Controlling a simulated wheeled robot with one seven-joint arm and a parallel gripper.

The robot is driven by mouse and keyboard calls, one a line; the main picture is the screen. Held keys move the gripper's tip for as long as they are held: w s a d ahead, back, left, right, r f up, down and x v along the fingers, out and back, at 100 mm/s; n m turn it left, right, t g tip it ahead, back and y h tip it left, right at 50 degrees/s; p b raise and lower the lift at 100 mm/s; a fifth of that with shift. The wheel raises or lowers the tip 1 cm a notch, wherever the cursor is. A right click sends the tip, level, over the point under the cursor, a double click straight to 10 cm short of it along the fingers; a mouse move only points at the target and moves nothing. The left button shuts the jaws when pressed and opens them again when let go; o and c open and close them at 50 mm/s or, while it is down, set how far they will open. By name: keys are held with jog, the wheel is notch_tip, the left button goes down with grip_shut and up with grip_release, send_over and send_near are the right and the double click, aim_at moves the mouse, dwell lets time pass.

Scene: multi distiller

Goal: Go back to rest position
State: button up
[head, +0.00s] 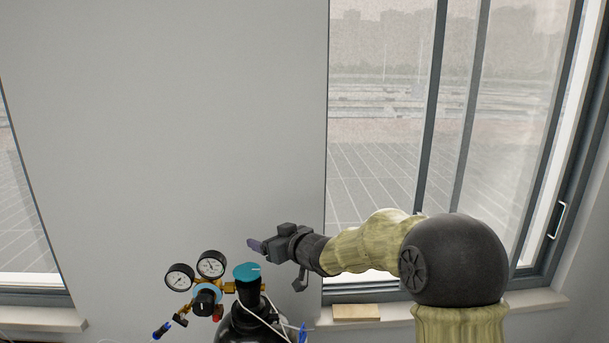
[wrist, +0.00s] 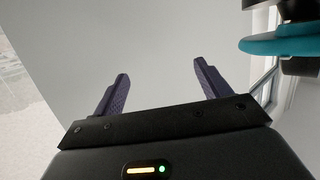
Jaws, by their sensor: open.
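My gripper (head: 256,246) is at the end of my arm, stretched to the left in the head view, just above and beside the top of a dark gas cylinder (head: 236,326). In the wrist view my gripper (wrist: 158,88) shows two purple fingers spread apart with nothing between them. The cylinder's teal valve knob (head: 247,271) is just below my gripper in the head view. A teal disc with dark parts, seemingly this knob, shows at the top right of the wrist view (wrist: 275,46), outside the fingers.
A regulator with two round gauges (head: 210,264) is left of the valve knob. Windows (head: 375,150) stand on both sides of the grey wall (head: 180,120). A small wooden block (head: 356,312) lies on the right sill. The space above the cylinder is clear.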

jog(key=s+d+f+m+g+h+b, duration=0.1)
jog(key=s+d+f+m+h, duration=0.15)
jog(key=d+f, duration=0.2)
jog(key=s+d+f+m+h, duration=0.1)
jog(key=s+d+f+h, duration=0.2)
jog(key=d, duration=0.3)
jog(key=s+d+f+m+g+h+b, duration=0.1)
jog(key=s+d+f, duration=0.3)
jog(key=s, duration=0.4)
jog(key=s+d+f+m+g+h, duration=0.2)
jog(key=s+d+f+g, duration=0.2)
jog(key=s, duration=0.5)
jog(key=s+d+f+m+g+h+b, duration=0.1)
jog(key=s+d+f, duration=0.3)
jog(key=s, duration=0.5)
jog(key=shift+d+f+m+g+b, duration=0.35)
jog(key=shift+d+f+g, duration=0.1)
jog(key=shift+g, duration=0.45)
jog(key=shift+w, duration=0.1)
